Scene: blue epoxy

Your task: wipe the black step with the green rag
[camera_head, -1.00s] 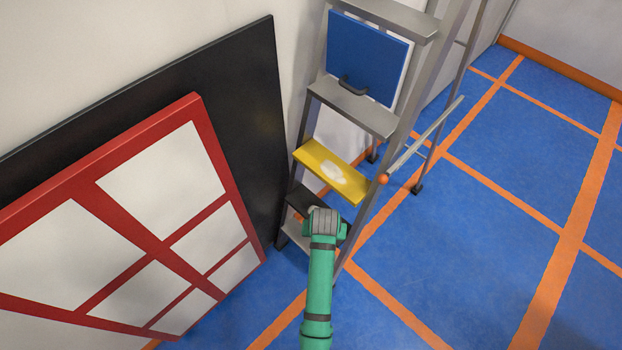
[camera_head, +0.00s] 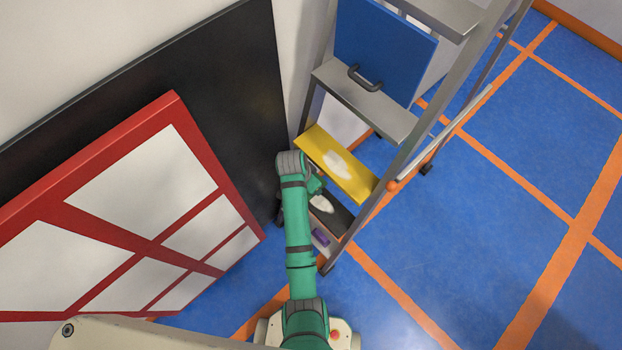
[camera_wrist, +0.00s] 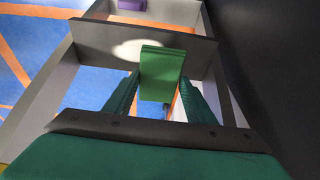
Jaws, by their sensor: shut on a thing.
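The black step (camera_head: 338,214) is on the ladder, just below the yellow step, with a white patch (camera_head: 321,203) on it. In the wrist view the step (camera_wrist: 95,38) crosses ahead of my gripper, with the white patch (camera_wrist: 140,48) partly behind the rag. The green rag (camera_wrist: 162,75) is a folded block held between the fingers of my gripper (camera_wrist: 160,90), which is shut on it. In the head view my wrist is at the left side of the step, and the fingers are mostly hidden. I cannot tell whether the rag touches the step.
The yellow step (camera_head: 355,182) has its own white patch. A purple object (camera_head: 320,237) lies below the black step. A blue panel (camera_head: 382,50) hangs higher on the ladder. A red-framed white panel (camera_head: 140,190) and a black board (camera_head: 230,90) lean at left. Blue floor right is clear.

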